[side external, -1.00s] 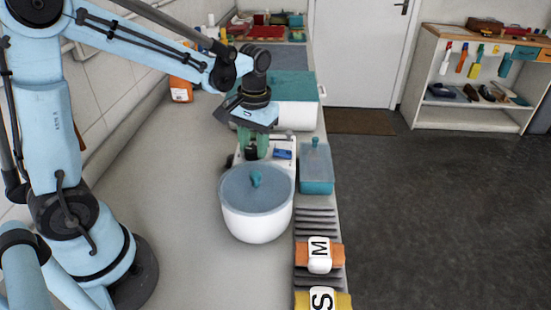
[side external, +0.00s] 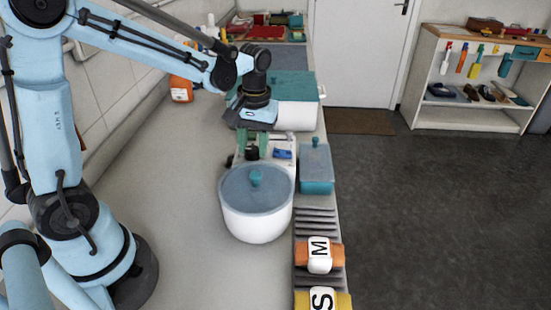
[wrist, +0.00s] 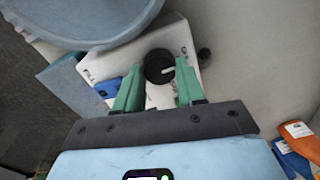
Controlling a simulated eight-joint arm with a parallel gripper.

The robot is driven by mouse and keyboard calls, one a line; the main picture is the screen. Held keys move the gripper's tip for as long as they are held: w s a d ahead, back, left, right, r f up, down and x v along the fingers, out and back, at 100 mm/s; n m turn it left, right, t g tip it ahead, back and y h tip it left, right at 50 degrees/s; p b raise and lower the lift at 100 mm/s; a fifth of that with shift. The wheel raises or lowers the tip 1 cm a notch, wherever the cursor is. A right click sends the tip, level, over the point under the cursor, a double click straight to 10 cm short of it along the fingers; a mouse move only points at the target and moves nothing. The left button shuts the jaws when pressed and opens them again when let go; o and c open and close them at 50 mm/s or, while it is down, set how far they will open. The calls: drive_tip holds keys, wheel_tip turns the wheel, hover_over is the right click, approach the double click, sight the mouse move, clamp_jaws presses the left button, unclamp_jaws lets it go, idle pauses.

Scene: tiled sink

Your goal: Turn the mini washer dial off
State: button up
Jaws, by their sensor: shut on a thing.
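The mini washer is a white tub (side external: 258,222) with a grey-blue lid (side external: 245,188) and a white control panel behind it. In the wrist view its panel (wrist: 178,35) carries a round black dial (wrist: 154,62) with a white pointer mark that points right in that view. My gripper (side external: 254,150) is over the panel behind the tub. In the wrist view my gripper's green fingers (wrist: 159,76) stand on both sides of the dial, shut on it. In the side view the dial shows only as a dark shape between the fingers.
A blue switch (side external: 283,153) sits on the panel beside the fingers. A teal lidded box (side external: 316,170) stands right of the washer, and a large white container (side external: 297,116) behind it. Grey counter (side external: 190,190) is clear at left. An orange bottle (side external: 181,90) stands near the wall.

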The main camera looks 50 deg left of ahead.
drive_tip(key=o, duration=0.8)
drive_tip(key=shift+r, duration=0.1)
drive_tip(key=r, duration=1.2)
drive_tip(key=shift+w+d, duration=0.2)
drive_tip(key=shift+d, duration=0.1)
drive_tip(key=shift+f, duration=0.1)
drive_tip(key=m+t, duration=0.6)
drive_tip(key=t, duration=0.1)
approach(255, 151)
drive_tip(key=d, duration=0.1)
drive_tip(key=s+d, duration=0.1)
drive_tip(key=shift+d, duration=0.35)
drive_tip(key=shift+s+d+f+m+t+h, duration=0.2)
drive_tip(key=shift+s+f+m+t+h, duration=0.15)
drive_tip(key=shift+f+m, duration=0.2)
